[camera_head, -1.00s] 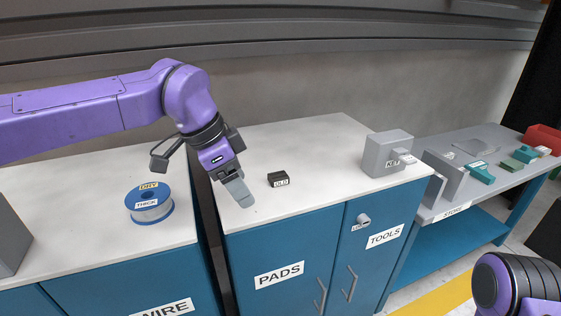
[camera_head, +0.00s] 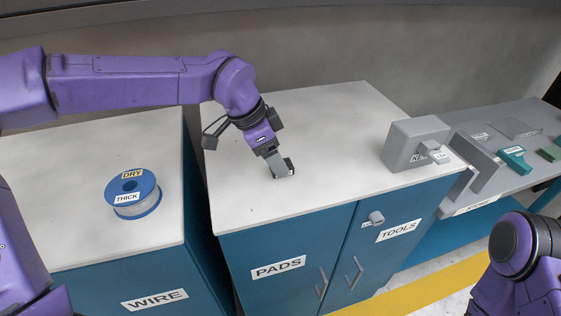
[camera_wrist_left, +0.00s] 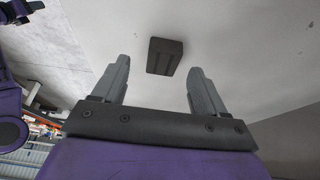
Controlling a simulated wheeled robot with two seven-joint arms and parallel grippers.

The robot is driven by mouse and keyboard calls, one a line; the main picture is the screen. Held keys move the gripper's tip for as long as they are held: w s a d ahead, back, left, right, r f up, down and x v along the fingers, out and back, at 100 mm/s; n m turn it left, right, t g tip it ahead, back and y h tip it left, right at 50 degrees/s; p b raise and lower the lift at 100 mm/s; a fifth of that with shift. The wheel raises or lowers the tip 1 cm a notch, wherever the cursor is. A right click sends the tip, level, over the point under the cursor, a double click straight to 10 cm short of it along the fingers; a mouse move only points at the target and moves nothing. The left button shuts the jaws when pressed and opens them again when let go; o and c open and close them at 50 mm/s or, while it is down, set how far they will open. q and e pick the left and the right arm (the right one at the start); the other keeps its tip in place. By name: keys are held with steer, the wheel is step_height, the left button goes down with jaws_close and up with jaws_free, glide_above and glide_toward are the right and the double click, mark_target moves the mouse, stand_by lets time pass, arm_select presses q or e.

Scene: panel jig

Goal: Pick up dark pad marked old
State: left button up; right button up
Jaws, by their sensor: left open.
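The dark pad (camera_head: 290,165) lies on the white top of the cabinet labelled PADS. In the head view it is mostly hidden behind my left gripper (camera_head: 279,172), and its label cannot be read now. In the left wrist view the dark pad (camera_wrist_left: 165,56) shows whole, ahead of and between the two fingers of my left gripper (camera_wrist_left: 157,75). The fingers are spread wide with nothing between their tips. My right gripper is out of view.
A blue spool (camera_head: 133,195) marked DRY and THICK stands on the WIRE cabinet at left. A grey KEY box (camera_head: 413,143) stands right of the pad. A side bench (camera_head: 520,185) holds green and grey parts. The white top around the pad is clear.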

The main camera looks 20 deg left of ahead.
mark_target(288, 162)
arm_select(q)
steer(key=w+f, duration=0.1)
steer(key=f, duration=0.1)
steer(key=shift+w+d+f, duration=0.3)
steer(key=shift+w+d, duration=0.05)
steer(key=shift+s, duration=0.1)
steer(key=shift+s+r, duration=0.1)
steer(key=shift+s, duration=0.25)
steer(key=shift+c, duration=0.6)
steer(key=shift+w, duration=0.1)
steer(key=c, duration=1)
